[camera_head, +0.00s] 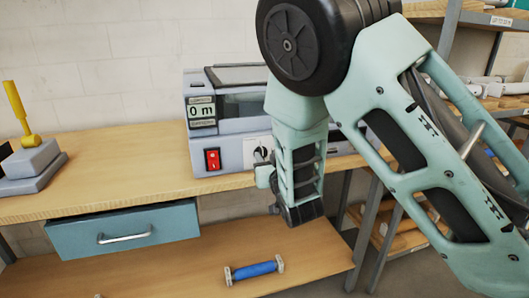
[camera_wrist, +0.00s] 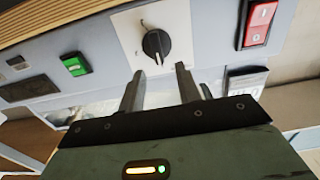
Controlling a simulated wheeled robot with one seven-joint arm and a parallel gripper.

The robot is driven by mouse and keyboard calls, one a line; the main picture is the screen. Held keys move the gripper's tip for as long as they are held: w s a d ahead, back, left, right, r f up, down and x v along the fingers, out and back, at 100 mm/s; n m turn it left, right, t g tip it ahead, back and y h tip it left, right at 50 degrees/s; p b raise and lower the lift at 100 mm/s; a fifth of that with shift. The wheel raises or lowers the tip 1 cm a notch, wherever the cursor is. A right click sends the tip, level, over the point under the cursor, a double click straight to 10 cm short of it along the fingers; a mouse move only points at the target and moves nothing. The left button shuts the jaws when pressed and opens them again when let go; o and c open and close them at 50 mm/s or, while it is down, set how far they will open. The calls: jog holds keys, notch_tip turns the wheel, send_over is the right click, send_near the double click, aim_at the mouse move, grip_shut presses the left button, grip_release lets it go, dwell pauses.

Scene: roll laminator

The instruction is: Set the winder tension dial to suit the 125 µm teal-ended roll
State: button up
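The tension dial is a black knob (camera_wrist: 156,45) on a white plate on the laminator's front panel, centred above my fingers in the wrist view. In the head view the knob (camera_head: 261,153) is partly covered by my arm. My gripper (camera_wrist: 159,70) is open and empty, its two fingers apart and pointing at the knob from just below it in that picture. I cannot tell whether they touch it. The laminator (camera_head: 232,154) stands on the bench, with a display reading 0 m. The plate's scale marks are too small to read. I cannot make out a teal-ended roll.
A red rocker switch (camera_wrist: 261,20) and a green switch (camera_wrist: 76,66) flank the dial. A blue roll with grey ends (camera_head: 254,270) lies on the lower shelf. A yellow-handled device (camera_head: 30,160) stands at the bench's left. The bench between it and the laminator is clear. A drawer (camera_head: 125,232) hangs below.

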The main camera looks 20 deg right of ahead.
aim_at(263, 150)
jog(key=shift+w, duration=1.65)
grip_shut()
